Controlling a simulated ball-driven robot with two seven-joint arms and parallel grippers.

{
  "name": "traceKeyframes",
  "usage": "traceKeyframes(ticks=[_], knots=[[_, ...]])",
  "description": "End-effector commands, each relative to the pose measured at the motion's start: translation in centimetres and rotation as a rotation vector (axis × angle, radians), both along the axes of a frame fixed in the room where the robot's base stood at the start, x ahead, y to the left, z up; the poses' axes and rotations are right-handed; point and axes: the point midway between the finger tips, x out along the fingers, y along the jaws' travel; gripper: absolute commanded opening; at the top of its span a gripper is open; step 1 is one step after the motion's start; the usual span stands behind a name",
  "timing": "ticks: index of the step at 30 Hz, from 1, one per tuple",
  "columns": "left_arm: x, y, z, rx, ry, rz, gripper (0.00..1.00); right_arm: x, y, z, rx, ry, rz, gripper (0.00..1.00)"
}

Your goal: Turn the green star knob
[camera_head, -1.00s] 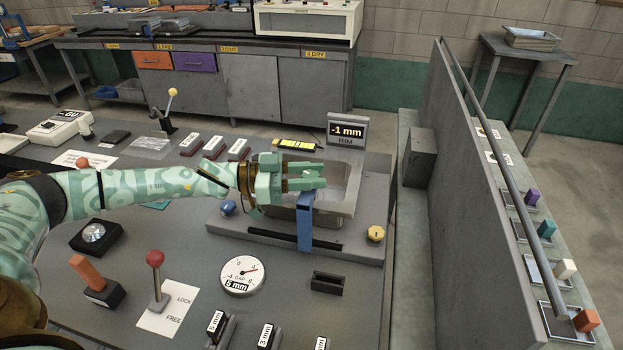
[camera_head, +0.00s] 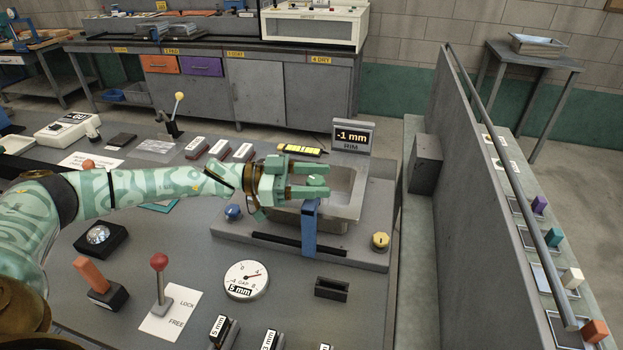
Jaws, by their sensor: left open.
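My left gripper (camera_head: 325,180) reaches in from the left, over the grey sink tray (camera_head: 350,192). Its pale green fingers are open, one above the other in the picture. A small rounded green piece (camera_head: 317,181) shows between them, above the top of the blue upright clamp (camera_head: 309,232). It is likely the green star knob, but its star shape is not clear and the fingers partly hide it. I cannot tell whether the fingers touch it. My right gripper is not in view.
A blue knob (camera_head: 233,212) and a yellow knob (camera_head: 380,241) sit on the tray's base. The display (camera_head: 352,136) behind reads -1 mm. A red-topped lever (camera_head: 159,275) and a round gauge (camera_head: 246,280) stand in front. A grey partition (camera_head: 465,200) rises on the right.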

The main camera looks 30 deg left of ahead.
Motion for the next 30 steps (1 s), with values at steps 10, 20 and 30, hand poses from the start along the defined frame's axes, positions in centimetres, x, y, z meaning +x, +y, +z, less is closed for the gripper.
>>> traceKeyframes(ticks=[10, 20, 30], knots=[[-2.5, 5.0, -0.1, 0.004, 0.004, 0.005, 0.54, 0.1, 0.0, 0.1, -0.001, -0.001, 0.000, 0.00], [-6.4, 12.3, -0.2, 0.002, 0.002, 0.003, 0.54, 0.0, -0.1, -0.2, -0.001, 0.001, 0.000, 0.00], [-7.5, 14.5, 0.0, 0.000, 0.000, 0.000, 0.54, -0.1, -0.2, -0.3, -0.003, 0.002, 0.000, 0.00]])
